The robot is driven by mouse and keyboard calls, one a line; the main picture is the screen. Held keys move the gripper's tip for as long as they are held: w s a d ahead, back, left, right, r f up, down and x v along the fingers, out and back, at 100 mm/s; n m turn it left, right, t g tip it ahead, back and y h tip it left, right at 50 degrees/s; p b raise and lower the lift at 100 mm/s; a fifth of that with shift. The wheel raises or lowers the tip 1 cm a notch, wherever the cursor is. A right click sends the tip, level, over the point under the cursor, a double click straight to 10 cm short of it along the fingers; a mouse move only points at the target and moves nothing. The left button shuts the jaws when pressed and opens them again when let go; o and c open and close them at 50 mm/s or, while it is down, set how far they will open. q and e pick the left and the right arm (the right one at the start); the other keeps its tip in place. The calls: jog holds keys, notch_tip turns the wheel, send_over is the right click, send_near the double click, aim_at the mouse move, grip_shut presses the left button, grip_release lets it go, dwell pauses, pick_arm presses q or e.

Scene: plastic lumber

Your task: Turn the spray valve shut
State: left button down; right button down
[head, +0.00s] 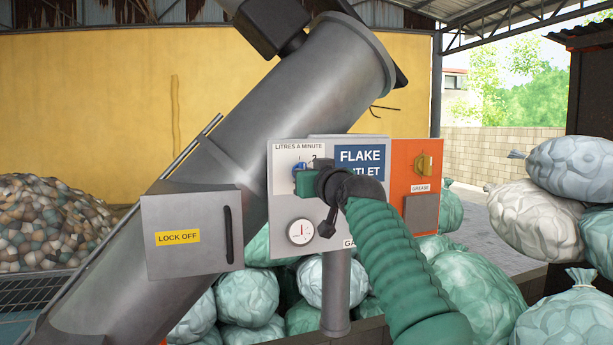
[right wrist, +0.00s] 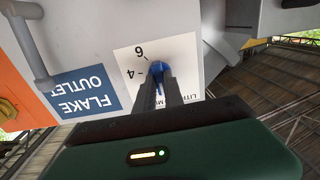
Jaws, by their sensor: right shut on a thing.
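The spray valve is a blue knob (head: 298,169) on a white plate (head: 284,185) marked "LITRES A MINUTE". In the right wrist view the blue knob (right wrist: 158,68) sits between my dark fingers, with the numbers 4 and 6 beside it, upside down. My right gripper (right wrist: 159,90) is shut on the knob. In the head view my right gripper (head: 304,182) reaches the plate from the right, and its body and arm hide part of the knob and scale. Where the knob points on the scale cannot be told. My left gripper is not in view.
A round gauge (head: 300,232) is just below. A blue "FLAKE OUTLET" sign (head: 360,160) and an orange panel with a yellow grease knob (head: 423,164) are to the right. A grey "LOCK OFF" box (head: 190,235) stands left. Filled bags (head: 480,290) lie below and right.

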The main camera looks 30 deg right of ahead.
jog(key=shift+w+f, duration=0.15)
jog(key=shift+f, duration=0.25)
jog(key=c, duration=1.5)
grip_release()
jog(key=shift+o, duration=0.3)
jog(key=shift+w+d+r, duration=0.1)
jog(key=shift+r, duration=0.05)
jog(key=b+v, duration=0.9)
jog(key=v, duration=0.7)
jog(key=shift+s, duration=0.35)
jog(key=shift+d, duration=0.1)
